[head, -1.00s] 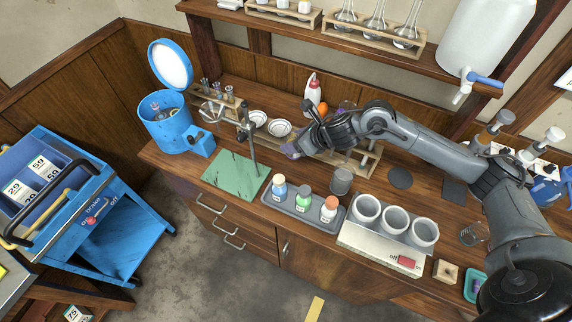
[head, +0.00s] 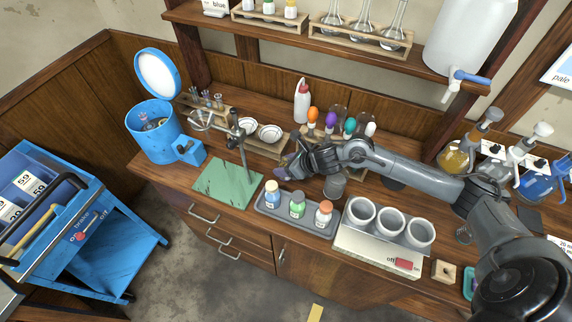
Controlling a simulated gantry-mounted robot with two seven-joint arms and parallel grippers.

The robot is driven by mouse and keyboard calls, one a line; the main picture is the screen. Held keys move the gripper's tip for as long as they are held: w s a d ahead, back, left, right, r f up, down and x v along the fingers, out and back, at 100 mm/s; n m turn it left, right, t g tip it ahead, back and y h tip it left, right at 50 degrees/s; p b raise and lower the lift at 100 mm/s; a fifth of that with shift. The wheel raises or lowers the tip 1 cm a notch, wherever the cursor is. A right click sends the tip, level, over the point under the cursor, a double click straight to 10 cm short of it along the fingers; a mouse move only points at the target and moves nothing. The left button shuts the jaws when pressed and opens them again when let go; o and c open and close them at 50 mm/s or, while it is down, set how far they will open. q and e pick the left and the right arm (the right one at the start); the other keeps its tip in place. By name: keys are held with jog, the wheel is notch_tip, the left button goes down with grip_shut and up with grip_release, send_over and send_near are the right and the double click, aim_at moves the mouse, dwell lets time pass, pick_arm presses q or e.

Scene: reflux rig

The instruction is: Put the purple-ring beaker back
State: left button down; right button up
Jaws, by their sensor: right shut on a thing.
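My right gripper (head: 287,167) is above the bench, just behind the bottle tray. It is shut on a small purple-tinted thing (head: 282,161), seemingly the purple-ring beaker, mostly hidden by the fingers. Its ring cannot be made out clearly. A grey see-through beaker (head: 335,186) stands on the bench to the right of the gripper, below my forearm. My left gripper is not in view.
A green-based stand (head: 228,184) is left of the gripper. A tray of capped bottles (head: 264,211) and a white block with several grey cups (head: 372,250) line the front edge. Behind stand a white squeeze bottle (head: 302,102) and a rack with coloured tops, partly behind my arm.

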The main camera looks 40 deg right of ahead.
jog(key=o, duration=1.1)
jog(key=shift+o, duration=0.2)
jog(key=shift+s+d+r, duration=0.1)
jog(key=shift+s+r, duration=0.05)
jog(key=shift+r, duration=0.05)
jog(key=p+v, duration=0.1)
jog(key=v, duration=1)
jog(key=shift+s, duration=0.25)
jog(key=shift+r, duration=0.15)
